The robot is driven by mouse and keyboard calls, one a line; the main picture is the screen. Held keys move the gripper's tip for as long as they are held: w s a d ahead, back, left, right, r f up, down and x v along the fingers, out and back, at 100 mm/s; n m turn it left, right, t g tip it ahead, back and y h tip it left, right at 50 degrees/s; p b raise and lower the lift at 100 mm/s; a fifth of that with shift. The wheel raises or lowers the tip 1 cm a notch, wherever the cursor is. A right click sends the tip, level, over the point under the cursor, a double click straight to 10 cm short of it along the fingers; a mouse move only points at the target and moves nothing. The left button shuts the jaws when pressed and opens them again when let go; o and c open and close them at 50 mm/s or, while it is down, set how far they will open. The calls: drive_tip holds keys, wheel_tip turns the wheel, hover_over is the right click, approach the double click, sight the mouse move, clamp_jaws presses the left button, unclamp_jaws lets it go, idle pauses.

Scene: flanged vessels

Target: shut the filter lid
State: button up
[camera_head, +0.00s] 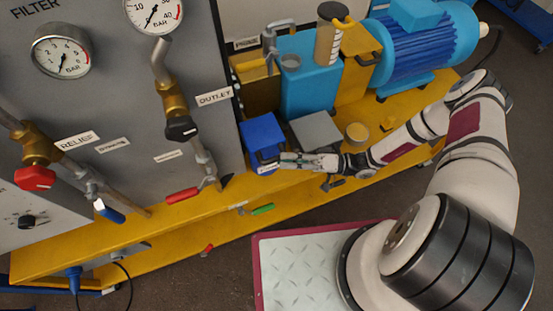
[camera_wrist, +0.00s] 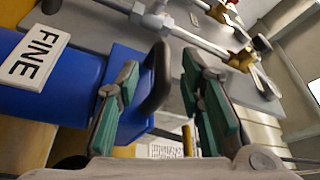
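The blue filter housing (camera_wrist: 40,92) carries a white label reading FINE in the wrist view. A blue square face with a black bar handle (camera_wrist: 157,78) is at its end; this looks like the lid, but I cannot tell how far it stands open. In the head view the blue filter part (camera_head: 262,132) is beside the grey panel. My gripper (camera_wrist: 163,108) is open, with green-padded fingers apart. The handle shows between the fingers, closer to the left one; I see no grip on it. In the head view my gripper (camera_head: 277,161) is at the blue part's lower edge.
A grey block (camera_head: 315,130) and yellow cup (camera_head: 357,132) are close to my wrist. Behind are a light-blue box (camera_head: 310,75) and blue motor (camera_head: 420,45).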

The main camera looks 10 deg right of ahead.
drive_tip(key=d+f, duration=0.1)
drive_tip(key=d, duration=0.6)
drive_tip(key=shift+s+d+f, duration=0.2)
drive_tip(key=shift+s+d, duration=0.15)
drive_tip(key=shift+d, duration=0.05)
drive_tip(key=w+d+r+g+h, duration=0.1)
drive_tip(key=d+r+g+h, duration=0.2)
drive_tip(key=r+h, duration=0.7)
drive_tip(key=w+d+r+g+h, duration=0.1)
drive_tip(key=d+r+g+h, duration=0.2)
drive_tip(key=r, duration=1.3)
drive_tip(key=s+a+r+m+t+h, duration=0.1)
drive_tip(key=s+r+t, duration=0.4)
drive_tip(key=r, duration=0.5)
drive_tip(key=s+a+r+m+t+h, duration=0.1)
drive_tip(key=s+r+m+t+h, duration=0.2)
drive_tip(key=r, duration=0.7)
drive_tip(key=shift+s+a+r+t+h, duration=0.15)
drive_tip(key=shift+s+r+t+h, duration=0.1)
drive_tip(key=shift+s+t+h, duration=1.45)
drive_tip(key=shift+s+g, duration=0.35)
drive_tip(key=shift+g, duration=0.25)
